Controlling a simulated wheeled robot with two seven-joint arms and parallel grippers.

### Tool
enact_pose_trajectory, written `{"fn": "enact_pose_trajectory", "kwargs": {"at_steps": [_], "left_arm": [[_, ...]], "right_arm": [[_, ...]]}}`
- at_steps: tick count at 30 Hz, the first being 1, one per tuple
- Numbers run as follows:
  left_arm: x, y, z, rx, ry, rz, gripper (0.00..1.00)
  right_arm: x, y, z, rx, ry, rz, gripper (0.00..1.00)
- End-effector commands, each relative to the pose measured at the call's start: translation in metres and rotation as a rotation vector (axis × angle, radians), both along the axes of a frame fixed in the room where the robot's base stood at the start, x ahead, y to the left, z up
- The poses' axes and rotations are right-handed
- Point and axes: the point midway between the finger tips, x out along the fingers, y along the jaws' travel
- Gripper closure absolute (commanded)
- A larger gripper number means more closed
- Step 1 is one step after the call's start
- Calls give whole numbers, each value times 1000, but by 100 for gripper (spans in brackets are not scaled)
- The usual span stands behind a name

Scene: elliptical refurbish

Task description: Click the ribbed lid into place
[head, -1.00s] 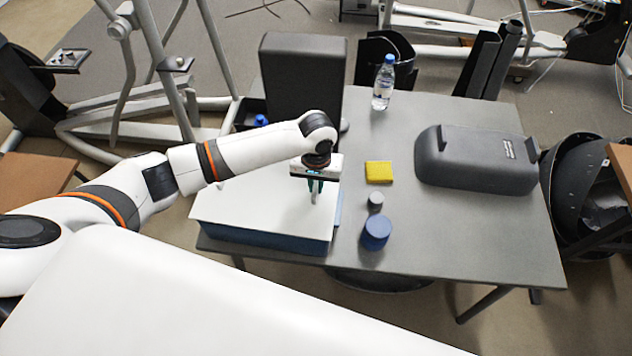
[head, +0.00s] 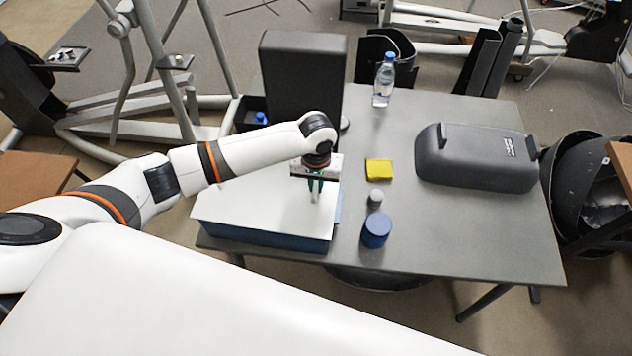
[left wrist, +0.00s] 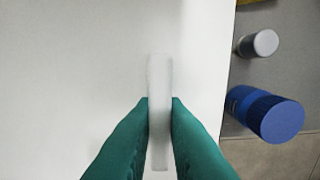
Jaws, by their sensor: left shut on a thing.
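The wide white lid (head: 255,212) lies over the blue box (head: 270,239) at the table's front left. A strip of blue shows along its right side, and I cannot tell whether it is fully seated. A narrow pale rib (left wrist: 159,72) stands up on the lid in the left wrist view. My left gripper (head: 316,194) is over the lid's right part, pointing down. Its green fingers (left wrist: 159,108) are shut on the rib, one on each side. The right gripper is not in view.
Right of the box stand a small grey-capped container (head: 376,196) and a blue-lidded jar (head: 376,231), near a yellow sponge (head: 379,169). A water bottle (head: 384,82) and a dark grey cover (head: 475,160) are farther off. The table's front right (head: 480,240) is clear.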

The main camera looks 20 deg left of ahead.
Motion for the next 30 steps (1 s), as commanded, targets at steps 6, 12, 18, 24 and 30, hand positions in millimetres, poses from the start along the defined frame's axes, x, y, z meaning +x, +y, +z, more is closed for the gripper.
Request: {"fn": "enact_pose_trajectory", "kwargs": {"at_steps": [6, 12, 18, 24, 30], "left_arm": [[-1, 0, -2, 0, 0, 0, 73], [-1, 0, -1, 0, 0, 0, 62], [-1, 0, 1, 0, 0, 0, 62], [0, 0, 30, 0, -4, 0, 62], [1, -1, 73, -2, -4, 0, 62]], "right_arm": [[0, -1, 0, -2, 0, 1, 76], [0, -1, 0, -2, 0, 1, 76], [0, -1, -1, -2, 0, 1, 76], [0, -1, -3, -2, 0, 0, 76], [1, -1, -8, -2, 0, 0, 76]]}}
